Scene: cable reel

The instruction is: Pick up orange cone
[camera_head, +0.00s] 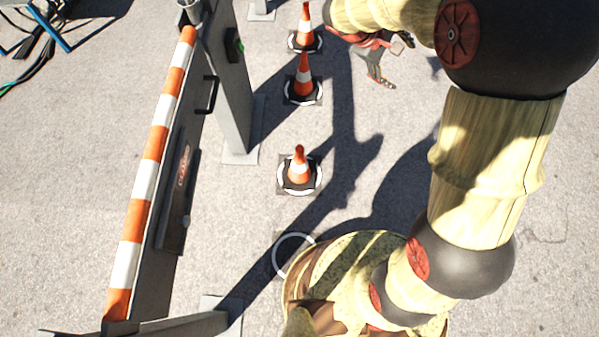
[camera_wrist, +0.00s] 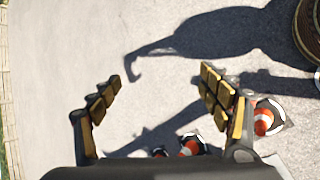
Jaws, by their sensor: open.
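Three orange cones with white bands and dark square bases stand in a line in the head view: a near cone (camera_head: 299,166), a middle cone (camera_head: 304,79) and a far cone (camera_head: 305,30). Each base has a white ring around it. My gripper (camera_head: 380,66) is to the right of the far and middle cones, partly hidden by my arm. In the wrist view my gripper (camera_wrist: 160,85) is open, with bare ground between its fingers. One cone (camera_wrist: 264,121) shows just right of the right finger, and another cone (camera_wrist: 189,147) is low between the fingers.
A barrier with an orange and white rail (camera_head: 149,160) and a grey post (camera_head: 232,90) stand left of the cones. An empty white ring (camera_head: 276,254) lies near my base. Cables (camera_head: 42,35) lie far left. Open pavement lies to the right.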

